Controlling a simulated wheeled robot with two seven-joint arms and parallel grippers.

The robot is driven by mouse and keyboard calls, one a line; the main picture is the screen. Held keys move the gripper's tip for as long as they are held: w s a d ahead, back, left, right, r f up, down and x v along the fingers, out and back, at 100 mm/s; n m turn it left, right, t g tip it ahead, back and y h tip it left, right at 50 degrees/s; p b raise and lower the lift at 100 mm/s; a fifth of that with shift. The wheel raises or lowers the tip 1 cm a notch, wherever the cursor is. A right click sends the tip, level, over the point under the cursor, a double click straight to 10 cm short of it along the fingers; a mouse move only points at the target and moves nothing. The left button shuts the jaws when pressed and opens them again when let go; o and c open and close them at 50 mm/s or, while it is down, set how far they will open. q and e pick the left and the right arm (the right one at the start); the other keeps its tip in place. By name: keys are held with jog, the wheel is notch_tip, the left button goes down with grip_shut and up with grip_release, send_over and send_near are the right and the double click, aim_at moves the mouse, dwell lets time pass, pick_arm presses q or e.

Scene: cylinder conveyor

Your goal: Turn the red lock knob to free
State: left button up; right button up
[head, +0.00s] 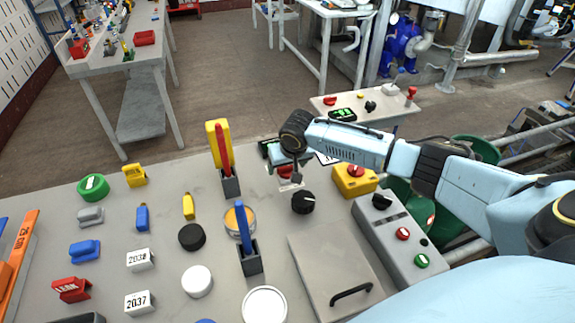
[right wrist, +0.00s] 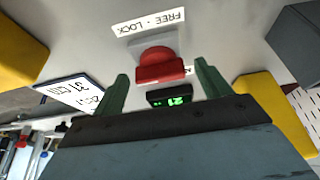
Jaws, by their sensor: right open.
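The red lock knob (right wrist: 160,66) sits on a pale grey base in the right wrist view, beside a white label (right wrist: 147,22) reading FREE - LOCK, which appears upside down. Its red top also shows partly in the head view (head: 285,171), mostly hidden by my right gripper. My right gripper (right wrist: 163,88) is open, with its two green fingers spread to the left and right of the knob and apparently not touching it. In the head view my right gripper (head: 284,160) is above the knob. My left gripper is not in view.
A grey control box (head: 398,232) is at the right. A lidded panel with a black handle (head: 335,270) lies in front. Several small items cover the left.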

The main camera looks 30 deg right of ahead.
jog(key=c, duration=1)
jog(key=m+p, duration=0.1)
jog(key=p, duration=0.2)
jog(key=m+h+p, duration=0.1)
jog(key=m+p, duration=0.1)
jog(key=p, duration=0.1)
jog(key=shift+a+r+m, duration=0.2)
jog(key=shift+m, duration=0.1)
jog(key=shift+f+m+g+h+p, duration=0.1)
jog(key=shift+m+g+h+p, duration=0.3)
jog(key=shift+m+p, duration=0.5)
jog(key=shift+m+g+h, duration=0.3)
jog(key=shift+m, duration=0.6)
jog(key=shift+w+f+m+g+p, duration=0.1)
jog(key=shift+m+g+p, duration=0.2)
jog(key=shift+m, duration=0.6)
jog(key=m, duration=0.2)
jog(key=shift+w+a+f+m+g+h+b, duration=0.1)
jog(key=shift+m+g+h+b, duration=0.3)
jog(key=m+g+b, duration=0.1)
jog(key=m, duration=0.1)
jog(key=shift+w+m+b, duration=0.1)
jog(key=shift+m+b, duration=0.2)
jog(key=shift+m+g+b, duration=0.8)
jog(key=shift+m+b, duration=0.7)
jog(key=shift+m, duration=0.3)
